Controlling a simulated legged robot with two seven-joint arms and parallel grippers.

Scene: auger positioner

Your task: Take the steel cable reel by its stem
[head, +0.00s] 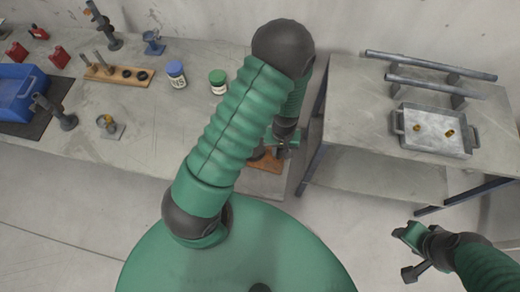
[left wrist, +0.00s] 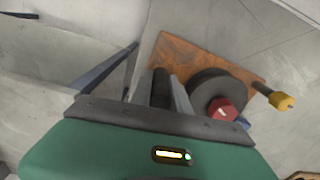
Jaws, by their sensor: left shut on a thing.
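My left gripper (head: 281,143) points down at the front edge of the left bench, partly behind my own arm. In the left wrist view its fingers (left wrist: 169,96) are shut just beside a dark round steel reel (left wrist: 207,84). The reel has a red hub piece (left wrist: 222,109) and sits over a rust-brown board (left wrist: 188,55). Exactly where the fingers grip the stem is hard to make out. The board also shows in the head view (head: 266,161).
A yellow-tipped rod (left wrist: 281,100) sticks out beside the reel. The left bench holds a blue bin (head: 22,92), a blue-lidded jar (head: 176,74), a green-lidded jar (head: 218,82) and a wooden peg rack (head: 119,75). The right table holds a metal tray (head: 435,146) and bars (head: 430,66).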

